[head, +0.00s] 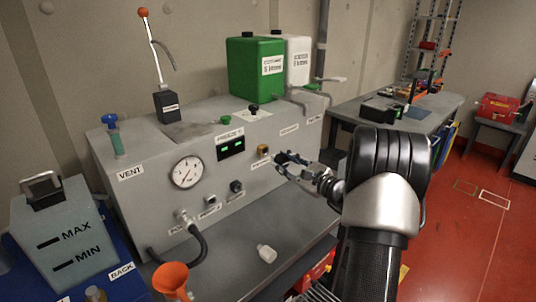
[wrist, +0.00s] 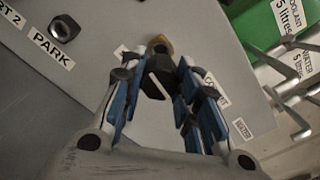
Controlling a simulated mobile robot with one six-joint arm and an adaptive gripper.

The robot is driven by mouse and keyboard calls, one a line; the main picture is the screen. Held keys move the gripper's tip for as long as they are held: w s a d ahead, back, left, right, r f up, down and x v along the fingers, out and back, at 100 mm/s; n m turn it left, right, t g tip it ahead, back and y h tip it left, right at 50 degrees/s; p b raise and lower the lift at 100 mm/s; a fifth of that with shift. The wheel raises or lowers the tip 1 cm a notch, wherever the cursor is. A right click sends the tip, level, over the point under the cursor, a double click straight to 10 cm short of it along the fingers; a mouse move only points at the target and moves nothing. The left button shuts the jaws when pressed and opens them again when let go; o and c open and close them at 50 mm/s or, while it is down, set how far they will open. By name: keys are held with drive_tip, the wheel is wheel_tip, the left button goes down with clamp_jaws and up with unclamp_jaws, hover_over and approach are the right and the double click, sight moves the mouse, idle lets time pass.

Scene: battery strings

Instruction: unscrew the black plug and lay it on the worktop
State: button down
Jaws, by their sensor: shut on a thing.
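My gripper (head: 283,160) is at the front panel of the grey machine (head: 215,200), just right of a brass fitting (head: 263,150). In the wrist view my gripper (wrist: 155,88) has its blue-padded fingers on either side of the black plug (wrist: 157,74) and is shut on it. The plug's black end lies just in front of the brass fitting (wrist: 160,44). I cannot tell whether the two still touch. The grey worktop (head: 295,235) below the panel is mostly bare.
A small white bottle or cap (head: 266,253) lies on the worktop. A black hose (head: 198,245) hangs from the panel at left, near an orange funnel (head: 171,278). A dark fitting (wrist: 65,28) sits by the PARK label. Green (head: 255,68) and white (head: 298,60) canisters stand on top.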

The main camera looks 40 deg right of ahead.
drive_tip(key=shift+s+d, duration=0.1)
drive_tip(key=shift+s, duration=1.4)
